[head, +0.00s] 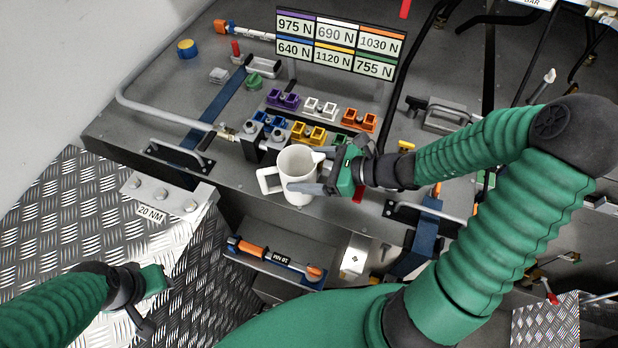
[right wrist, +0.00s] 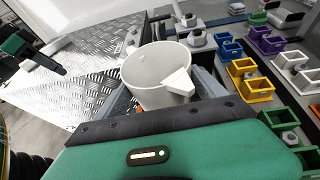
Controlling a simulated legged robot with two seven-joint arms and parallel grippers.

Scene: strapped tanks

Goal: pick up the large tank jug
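The large jug (head: 297,163) is white and open-topped, with a handle on its left and a spout on its right in the head view. It is upright by the front edge of the grey bench; I cannot tell whether its base touches the bench. My right gripper (head: 318,175) has its grey fingers on either side of the jug's body and appears shut on it. In the right wrist view the jug (right wrist: 155,80) sits between the fingers, spout towards me. My left gripper (head: 150,303) is empty at the lower left, away from the jug; its opening is unclear.
Coloured sockets, including a yellow one (head: 309,133), stand behind the jug below a force label board (head: 338,42). A torque wrench (head: 275,258) lies in a tray below the bench edge. Tread plate (head: 75,215) covers the left side. Blue straps cross the bench.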

